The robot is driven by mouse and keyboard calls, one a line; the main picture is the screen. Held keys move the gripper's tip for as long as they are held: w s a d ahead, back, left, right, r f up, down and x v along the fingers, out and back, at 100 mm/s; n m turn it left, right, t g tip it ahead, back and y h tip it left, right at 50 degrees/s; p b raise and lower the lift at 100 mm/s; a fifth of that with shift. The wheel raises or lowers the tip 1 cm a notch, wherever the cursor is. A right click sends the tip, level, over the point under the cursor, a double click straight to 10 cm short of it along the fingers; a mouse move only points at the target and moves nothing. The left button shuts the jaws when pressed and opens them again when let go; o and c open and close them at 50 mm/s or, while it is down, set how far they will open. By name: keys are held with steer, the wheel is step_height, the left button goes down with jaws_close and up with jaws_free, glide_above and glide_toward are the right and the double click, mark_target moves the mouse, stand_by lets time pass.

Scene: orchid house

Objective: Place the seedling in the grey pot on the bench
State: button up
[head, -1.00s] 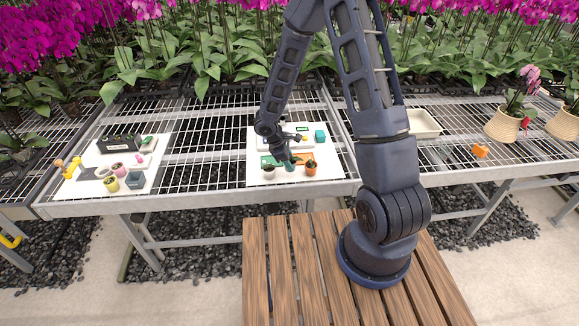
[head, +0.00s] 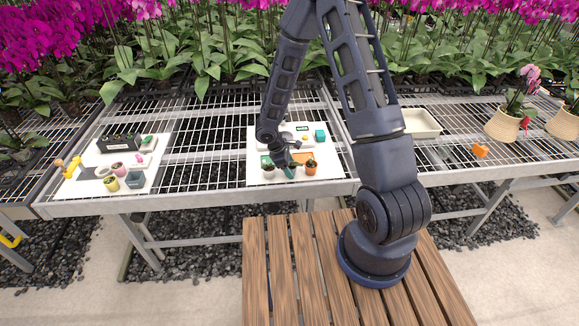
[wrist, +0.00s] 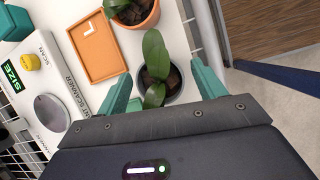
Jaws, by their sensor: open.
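A green-leaved seedling (wrist: 154,62) stands in a dark grey pot (wrist: 174,93) in the wrist view, on a white board. In the head view the grey pot (head: 268,174) is small, near the board's front edge. My gripper (wrist: 160,72) is open, with one teal finger on each side of the pot in the wrist view. I see no clear contact between fingers and pot. In the head view my gripper (head: 279,167) is low over the board, partly hiding the pot and plant.
An orange pot (wrist: 147,22) with another plant stands close by, next to an orange tray (wrist: 94,46). A size scanner (wrist: 62,75) with a round metal plate lies beside the tray. A second white board (head: 85,187) with small pots is at left. A cream tray (head: 422,124) stands at right.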

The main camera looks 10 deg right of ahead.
steer(key=w+v, duration=0.1)
steer(key=v, duration=1.1)
steer(key=s+d+r+m, duration=0.2)
steer(key=d+r+m, duration=0.2)
steer(key=d+r, duration=0.6)
steer(key=s+d+r+m+t+y, duration=0.2)
steer(key=s+d+r+m, duration=0.4)
steer(key=s+r, duration=0.3)
steer(key=s+d+r+m+t+y, duration=0.2)
steer(key=s+d+r+m, duration=0.4)
steer(key=s+r, duration=0.3)
step_height(320, 180, up, 3)
steer(key=shift+d+r+y, duration=0.2)
steer(key=shift+d+y, duration=0.1)
steer(key=shift+d, duration=0.2)
